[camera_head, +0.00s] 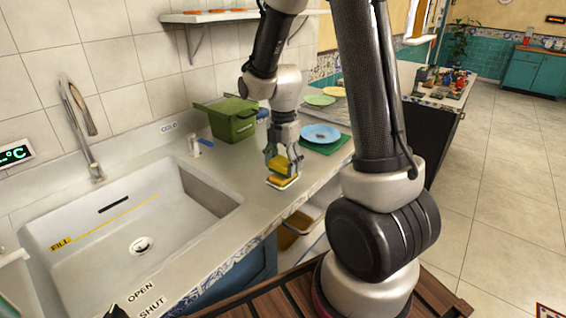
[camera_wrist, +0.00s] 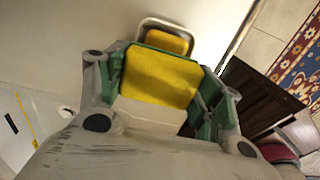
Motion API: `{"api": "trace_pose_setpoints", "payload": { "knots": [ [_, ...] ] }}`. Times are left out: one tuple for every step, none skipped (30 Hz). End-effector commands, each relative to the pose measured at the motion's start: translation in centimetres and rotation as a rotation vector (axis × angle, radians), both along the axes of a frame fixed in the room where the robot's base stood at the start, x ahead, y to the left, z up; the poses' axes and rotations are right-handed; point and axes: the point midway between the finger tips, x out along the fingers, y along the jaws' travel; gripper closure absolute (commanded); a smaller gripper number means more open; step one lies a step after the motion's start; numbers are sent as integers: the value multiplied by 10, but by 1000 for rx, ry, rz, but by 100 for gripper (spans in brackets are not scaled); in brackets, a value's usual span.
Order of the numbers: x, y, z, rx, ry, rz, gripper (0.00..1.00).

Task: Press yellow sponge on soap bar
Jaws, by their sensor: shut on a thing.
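My gripper (camera_head: 283,162) is shut on the yellow sponge (camera_head: 279,167), over the counter to the right of the sink. The sponge also fills the middle of the wrist view (camera_wrist: 160,76), between the green finger pads. Just below it is a yellow-orange soap bar (camera_head: 280,180) in a pale dish (camera_head: 287,186). In the wrist view, the soap bar (camera_wrist: 166,42) shows past the sponge's far edge, inside the dish's rim (camera_wrist: 172,23). The sponge hides part of the soap. I cannot tell whether sponge and soap touch.
The white sink (camera_head: 110,215) with its faucet (camera_head: 84,125) lies left. A green bin (camera_head: 232,122) stands behind my gripper. A blue plate (camera_head: 320,133) rests on a green mat (camera_head: 333,150) at the right. The counter's front edge runs close to the dish.

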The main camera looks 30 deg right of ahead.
Motion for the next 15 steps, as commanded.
{"api": "trace_pose_setpoints", "payload": {
  "knots": [
    [0,0,-1,0,1,0,53],
    [0,0,-1,0,1,0,53],
    [0,0,-2,0,1,0,53],
    [0,0,-2,0,1,0,53],
    [0,0,-2,0,1,0,53],
    [0,0,-3,0,1,0,53],
    [0,0,-3,0,1,0,53],
    [0,0,-4,0,1,0,53],
    [0,0,-4,0,0,0,53],
    [0,0,-4,0,0,0,53],
    [0,0,-5,0,0,0,53],
    [0,0,-5,0,0,0,53],
    [0,0,-6,0,0,0,53],
    [0,0,-6,0,0,0,53],
    [0,0,-6,0,0,0,53]
  ]
}}
